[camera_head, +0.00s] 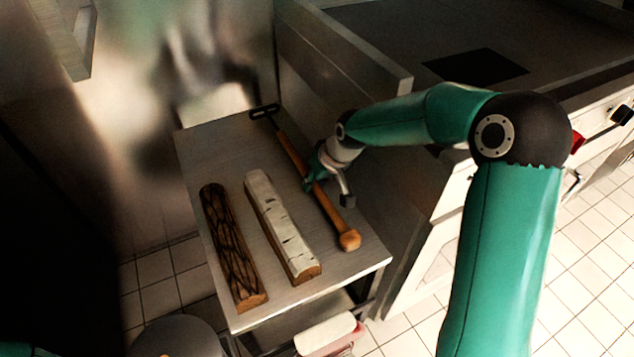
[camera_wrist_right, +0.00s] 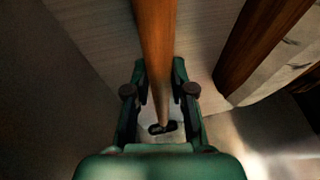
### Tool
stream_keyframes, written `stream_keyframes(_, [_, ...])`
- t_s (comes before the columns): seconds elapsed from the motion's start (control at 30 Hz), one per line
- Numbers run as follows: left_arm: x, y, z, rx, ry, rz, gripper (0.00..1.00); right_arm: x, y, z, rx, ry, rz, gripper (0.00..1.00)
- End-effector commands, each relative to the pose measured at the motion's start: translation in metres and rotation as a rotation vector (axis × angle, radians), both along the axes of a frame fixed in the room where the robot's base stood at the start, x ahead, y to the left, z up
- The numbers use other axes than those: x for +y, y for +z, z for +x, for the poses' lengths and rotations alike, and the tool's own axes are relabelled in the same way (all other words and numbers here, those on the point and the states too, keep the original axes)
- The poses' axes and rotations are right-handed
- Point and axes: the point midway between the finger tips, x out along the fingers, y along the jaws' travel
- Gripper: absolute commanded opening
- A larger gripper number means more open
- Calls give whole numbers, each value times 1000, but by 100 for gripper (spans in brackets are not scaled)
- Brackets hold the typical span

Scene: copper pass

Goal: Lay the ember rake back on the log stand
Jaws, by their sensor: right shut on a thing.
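The ember rake (camera_head: 326,208) has a long orange-brown wooden handle, a rounded knob at its near end and a dark head at its far end. It lies lengthwise over the right part of the grey log stand (camera_head: 215,150). I cannot tell whether it touches the top or hovers just above. My right gripper (camera_head: 314,180) is shut on the handle near its middle. My left gripper is out of view.
A pale birch log (camera_head: 280,225) and a dark, cracked log (camera_head: 231,245) lie on the stand left of the rake. A raised metal counter side (camera_head: 340,70) borders the stand's far right. White tiled floor is open at the lower right.

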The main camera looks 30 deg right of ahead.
Motion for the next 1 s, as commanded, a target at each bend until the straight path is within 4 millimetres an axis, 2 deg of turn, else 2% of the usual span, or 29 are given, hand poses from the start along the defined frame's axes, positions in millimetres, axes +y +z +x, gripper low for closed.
stream_keyframes(0.13, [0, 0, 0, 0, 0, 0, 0, 0, 0, 0, 2, 0, 0, 0])
stream_keyframes(0.17, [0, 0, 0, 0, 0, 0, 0, 0, -1, -1, 6, 1, 0, 27])
stream_keyframes(0.3, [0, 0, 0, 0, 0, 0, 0, 0, -1, -1, 5, 1, 0, 49])
stream_keyframes(0.67, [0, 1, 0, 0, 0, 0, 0, 0, 3, -2, 3, 0, 1, 49])
stream_keyframes(0.87, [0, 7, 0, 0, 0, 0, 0, -4, 25, -10, 1, -1, 0, 49])
stream_keyframes(1.0, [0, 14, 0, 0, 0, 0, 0, -9, 51, -20, 0, 0, -1, 49])
